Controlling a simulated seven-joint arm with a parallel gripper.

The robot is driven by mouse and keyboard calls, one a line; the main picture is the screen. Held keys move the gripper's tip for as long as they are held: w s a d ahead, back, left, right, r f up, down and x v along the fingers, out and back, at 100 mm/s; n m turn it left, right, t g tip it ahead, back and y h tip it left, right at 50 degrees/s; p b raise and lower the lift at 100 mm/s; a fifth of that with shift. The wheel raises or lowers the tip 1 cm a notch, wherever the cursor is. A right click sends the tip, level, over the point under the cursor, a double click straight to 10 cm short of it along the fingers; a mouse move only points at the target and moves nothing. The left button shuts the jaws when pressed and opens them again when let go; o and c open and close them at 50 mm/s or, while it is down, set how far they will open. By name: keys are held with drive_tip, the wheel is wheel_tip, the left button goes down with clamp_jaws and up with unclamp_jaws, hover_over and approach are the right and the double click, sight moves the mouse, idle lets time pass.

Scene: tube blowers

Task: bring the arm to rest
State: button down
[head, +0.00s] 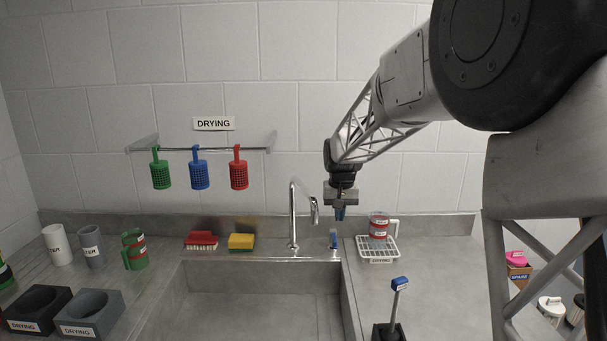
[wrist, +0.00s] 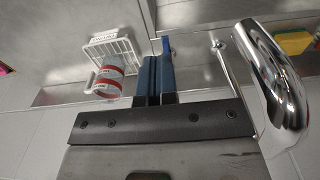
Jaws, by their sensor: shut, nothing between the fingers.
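My gripper (head: 339,213) hangs pointing down above the back of the sink counter, just right of the chrome faucet (head: 293,215). Its two blue fingers are together with nothing between them. In the wrist view my gripper (wrist: 155,62) shows its blue fingers close together, with the shiny faucet (wrist: 268,75) large at the right. The arm reaches in from the upper right of the head view. A small blue upright piece (head: 333,239) stands on the ledge below my gripper, apart from it.
A red-banded cup (head: 378,226) sits on a white wire rack (head: 391,254) right of my gripper. A blue-topped tool (head: 398,287) stands in a dark holder in front. A red brush (head: 201,240) and yellow sponge (head: 241,241) lie left of the faucet. The sink basin (head: 255,300) is empty.

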drive_tip(key=s+d+r, duration=0.2)
drive_tip(key=s, duration=0.7)
drive_tip(key=s+d+r+t, duration=0.1)
drive_tip(key=s+d+r, duration=0.15)
drive_tip(key=s, duration=0.65)
drive_tip(key=s+d+r, duration=0.1)
drive_tip(key=s+r, duration=0.1)
drive_tip(key=s, duration=0.6)
drive_tip(key=s+d+f, duration=0.1)
drive_tip(key=s+f, duration=0.1)
drive_tip(key=s, duration=0.9)
drive_tip(key=s+d+f+t, duration=0.1)
drive_tip(key=s+f, duration=0.1)
drive_tip(key=s, duration=0.9)
drive_tip(key=shift+d+f, duration=0.3)
drive_tip(key=shift+d, duration=0.05)
